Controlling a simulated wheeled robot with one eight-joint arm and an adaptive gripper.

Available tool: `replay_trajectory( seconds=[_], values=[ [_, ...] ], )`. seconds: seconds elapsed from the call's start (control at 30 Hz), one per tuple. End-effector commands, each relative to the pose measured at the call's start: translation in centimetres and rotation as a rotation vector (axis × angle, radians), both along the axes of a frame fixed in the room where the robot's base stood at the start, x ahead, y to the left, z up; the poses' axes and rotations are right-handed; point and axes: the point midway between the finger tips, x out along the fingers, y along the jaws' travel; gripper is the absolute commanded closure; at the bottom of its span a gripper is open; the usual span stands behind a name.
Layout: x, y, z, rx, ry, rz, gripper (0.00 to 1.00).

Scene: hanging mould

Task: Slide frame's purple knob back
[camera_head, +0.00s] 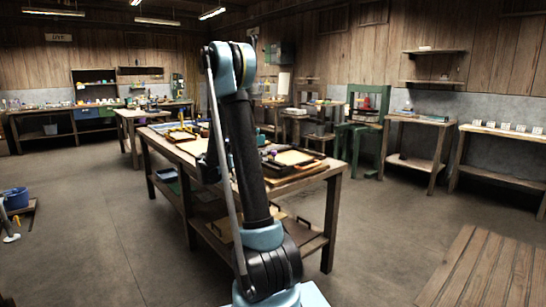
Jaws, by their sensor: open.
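The long wooden worktable (160,148) stands in the middle of the room, with frames and tools on its top. A flat dark-edged frame with a pale inside (292,157) lies at its near right end. My raised arm crosses the middle of the view and hides part of the table.
A green press-like stand (362,125) and side tables (417,121) line the right wall. A slatted wooden platform (480,268) lies at the front right. The floor left of the worktable is clear.

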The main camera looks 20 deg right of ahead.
Motion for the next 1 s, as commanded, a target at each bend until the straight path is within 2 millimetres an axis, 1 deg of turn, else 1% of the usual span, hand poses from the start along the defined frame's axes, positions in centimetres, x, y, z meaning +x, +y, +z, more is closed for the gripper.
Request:
replay_trajectory(
  seconds=[0.03,0.1,0.3,0.5,0.7,0.93,0.97,1.0],
  values=[
    [0.1,-0.9,0.0,0.0,0.0,-0.003,0.54],
    [0.2,-2.1,0.0,0.0,0.0,-0.003,0.54],
    [0.7,-5.2,0.0,0.0,0.0,-0.003,0.54],
    [1.1,-7.2,0.0,0.0,0.0,-0.001,0.54],
    [1.2,-8.0,0.0,0.0,0.0,-0.001,0.54],
    [1.2,-8.0,0.0,0.0,0.0,0.0,0.54],
    [1.2,-8.0,0.0,0.0,0.0,0.0,0.59],
    [1.2,-8.0,0.0,0.0,0.0,0.0,0.68]
  ],
)
